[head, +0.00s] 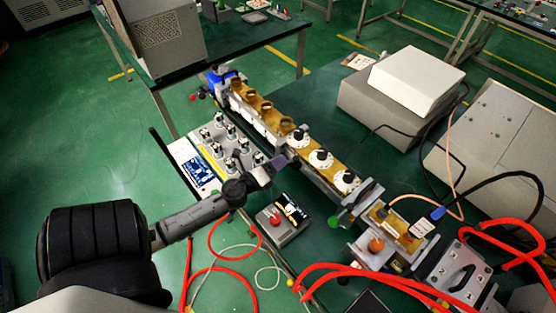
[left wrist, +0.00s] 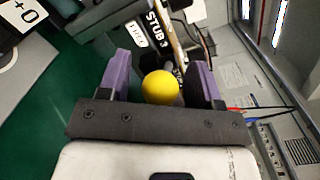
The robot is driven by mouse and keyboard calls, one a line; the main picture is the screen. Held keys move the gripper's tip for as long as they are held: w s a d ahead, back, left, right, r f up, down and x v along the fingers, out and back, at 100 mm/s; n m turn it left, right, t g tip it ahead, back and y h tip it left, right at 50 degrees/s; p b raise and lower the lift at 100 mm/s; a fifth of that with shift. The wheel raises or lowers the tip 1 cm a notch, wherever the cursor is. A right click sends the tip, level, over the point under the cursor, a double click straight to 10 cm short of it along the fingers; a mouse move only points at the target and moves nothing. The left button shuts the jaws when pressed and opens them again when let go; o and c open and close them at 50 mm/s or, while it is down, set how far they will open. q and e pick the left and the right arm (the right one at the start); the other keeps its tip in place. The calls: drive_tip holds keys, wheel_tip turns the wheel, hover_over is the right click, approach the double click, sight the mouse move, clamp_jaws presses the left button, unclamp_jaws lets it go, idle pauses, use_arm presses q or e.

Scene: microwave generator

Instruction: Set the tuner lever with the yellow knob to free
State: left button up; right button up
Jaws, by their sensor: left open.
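The yellow knob (left wrist: 161,87) shows in the left wrist view as a round ball between the two purple fingers of my left gripper (left wrist: 163,70). The fingers stand apart, one on each side of it; I cannot tell whether either touches it. A label reading STUB 3 (left wrist: 157,27) is just beyond the knob. In the head view my left gripper (head: 272,171) is at the near side of the long brass tuner assembly (head: 330,170), and I cannot make out the yellow knob there. My right gripper is not in view.
A control box with a red button (head: 276,220) stands just in front of the gripper. A panel with several toggles and a screen (head: 198,172) is to the left. Red hoses (head: 350,270) loop across the front. White and grey boxes (head: 415,75) stand behind right.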

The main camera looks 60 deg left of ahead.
use_arm(q)
drive_tip(key=shift+w+a, duration=0.1)
drive_tip(key=shift+w, duration=0.35)
clamp_jaws()
idle(0.4)
